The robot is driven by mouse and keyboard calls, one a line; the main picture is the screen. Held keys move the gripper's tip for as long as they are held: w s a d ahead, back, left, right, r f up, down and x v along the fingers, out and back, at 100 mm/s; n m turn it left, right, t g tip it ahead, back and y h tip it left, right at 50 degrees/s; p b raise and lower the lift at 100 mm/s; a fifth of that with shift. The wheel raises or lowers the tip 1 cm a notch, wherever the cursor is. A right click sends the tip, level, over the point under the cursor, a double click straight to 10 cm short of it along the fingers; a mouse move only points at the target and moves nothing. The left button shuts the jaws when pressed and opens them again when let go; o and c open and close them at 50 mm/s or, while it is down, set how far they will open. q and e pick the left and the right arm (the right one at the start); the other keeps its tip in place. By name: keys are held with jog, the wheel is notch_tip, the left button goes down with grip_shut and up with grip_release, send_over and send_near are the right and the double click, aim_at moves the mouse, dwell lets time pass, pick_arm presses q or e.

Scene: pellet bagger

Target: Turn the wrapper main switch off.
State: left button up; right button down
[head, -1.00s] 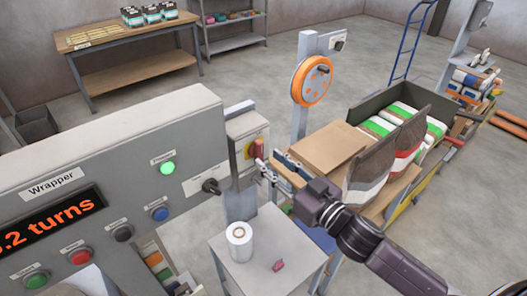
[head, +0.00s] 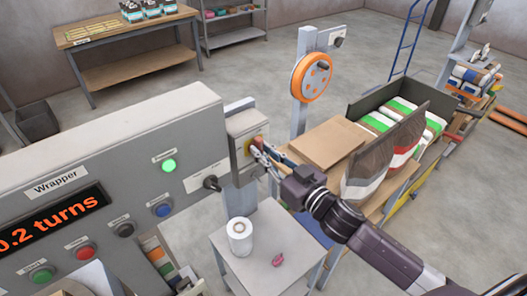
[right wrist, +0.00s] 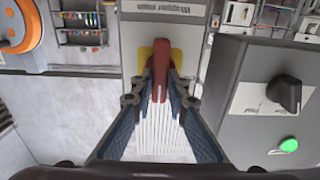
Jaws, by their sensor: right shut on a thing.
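The wrapper main switch is a red handle (right wrist: 160,77) on a yellow plate (right wrist: 146,56), on the grey box (head: 246,126) at the right end of the wrapper panel. The handle lies along the fingers in that view. My left gripper is not in view.
The wrapper panel (head: 120,130) has a black knob (head: 212,183), a lit green lamp (head: 168,165) and several buttons. A bench with bags is at right.

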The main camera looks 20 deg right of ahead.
jog(key=shift+n, duration=0.3)
jog(key=shift+s+a+f+n+p, duration=0.1)
jog(key=shift+n+p, duration=0.2)
jog(key=shift+n, duration=2.55)
jog(key=shift+w+a+f+n+p, duration=0.15)
jog(key=shift+n+p, duration=0.2)
jog(key=shift+n, duration=2.55)
jog(key=shift+s+a+f+n+p, duration=0.15)
jog(key=shift+n+p, duration=0.15)
jog(key=shift+n, duration=2.55)
jog(key=c, duration=1.9)
grip_release()
jog(key=shift+s+f, duration=0.1)
jog(key=v, duration=1.2)
